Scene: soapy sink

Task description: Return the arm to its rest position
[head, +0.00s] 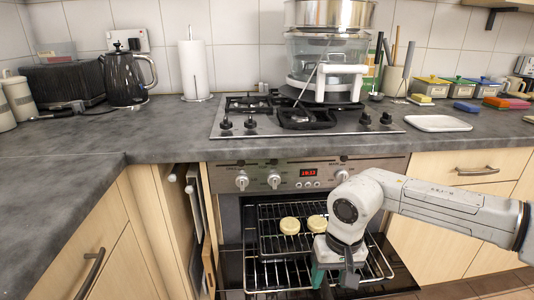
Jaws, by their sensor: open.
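My arm reaches in from the right edge of the head view and bends down at a white joint in front of the open oven. My gripper (334,279) points down over the front of the oven rack (275,272), with its fingers apart and no object visible between them. A teal part shows on its left side. Whether the fingertips touch the rack cannot be told. Two round pale yellow pieces (289,226) lie on the rack or tray just left of and behind the gripper; the right one is partly hidden by my arm.
The oven door (233,270) is folded down under the rack. The counter (150,128) runs above, with a hob (262,121) bearing a large glass steamer (327,62). A white tray (437,123) lies at right. Upright boards (195,205) stand in a gap left of the oven.

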